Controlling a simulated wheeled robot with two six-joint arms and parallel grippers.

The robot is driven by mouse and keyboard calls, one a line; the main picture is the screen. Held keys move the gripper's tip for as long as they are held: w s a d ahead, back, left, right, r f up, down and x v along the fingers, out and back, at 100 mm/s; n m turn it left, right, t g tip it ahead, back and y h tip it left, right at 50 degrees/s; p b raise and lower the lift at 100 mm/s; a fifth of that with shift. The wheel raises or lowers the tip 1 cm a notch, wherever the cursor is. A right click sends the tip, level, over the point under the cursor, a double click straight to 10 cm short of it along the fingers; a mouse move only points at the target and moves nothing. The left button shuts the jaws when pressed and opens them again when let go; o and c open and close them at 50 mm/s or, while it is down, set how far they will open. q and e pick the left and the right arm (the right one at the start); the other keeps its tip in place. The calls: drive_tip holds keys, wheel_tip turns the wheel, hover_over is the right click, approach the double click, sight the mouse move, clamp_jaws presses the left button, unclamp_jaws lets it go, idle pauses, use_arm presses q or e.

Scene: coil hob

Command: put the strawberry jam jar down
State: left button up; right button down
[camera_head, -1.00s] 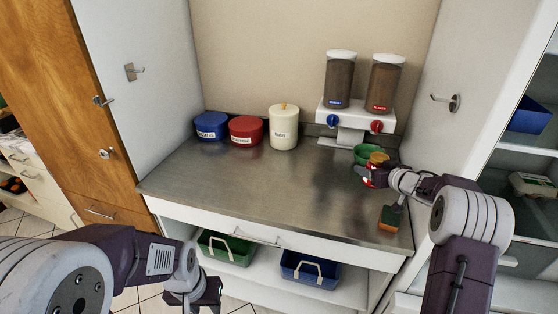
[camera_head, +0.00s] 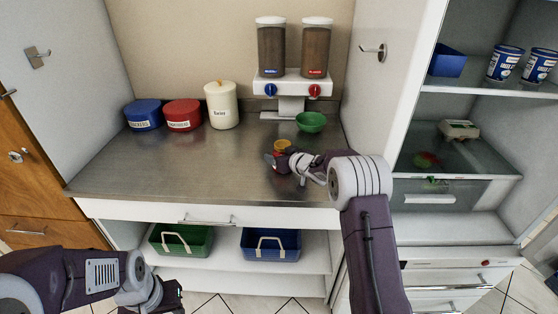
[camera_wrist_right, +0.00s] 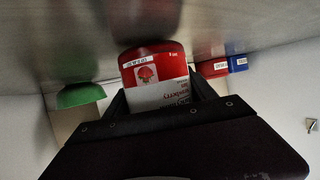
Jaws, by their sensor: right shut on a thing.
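The strawberry jam jar (camera_wrist_right: 156,82) has a red and white label with a strawberry picture in the right wrist view. In the head view its golden lid (camera_head: 282,145) shows above my right gripper (camera_head: 281,160). The right gripper is shut on the jar, over the right part of the steel counter (camera_head: 190,175). The jar is close to the counter surface; I cannot tell if its base touches. My left gripper (camera_head: 168,297) is low at the front left, away from the jar, and its jaws are not clear.
A green bowl (camera_head: 311,122) stands behind and right of the jar, below two dispensers (camera_head: 290,48). Blue (camera_head: 143,116), red (camera_head: 183,116) and cream (camera_head: 221,106) canisters stand at the back left. The counter's middle is clear. An open fridge (camera_head: 465,160) is at the right.

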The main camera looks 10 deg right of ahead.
drive_tip(key=shift+f, duration=0.2)
drive_tip(key=shift+f, duration=0.1)
drive_tip(key=shift+c, duration=1.5)
unclamp_jaws()
drive_tip(key=shift+f, duration=0.1)
drive_tip(key=shift+s+r, duration=0.15)
drive_tip(key=shift+r, duration=0.15)
drive_tip(key=v, duration=1.1)
drive_tip(key=shift+s+d+r, duration=0.1)
drive_tip(key=shift+s+d, duration=0.1)
drive_tip(key=shift+s, duration=0.15)
drive_tip(key=shift+p, duration=0.3)
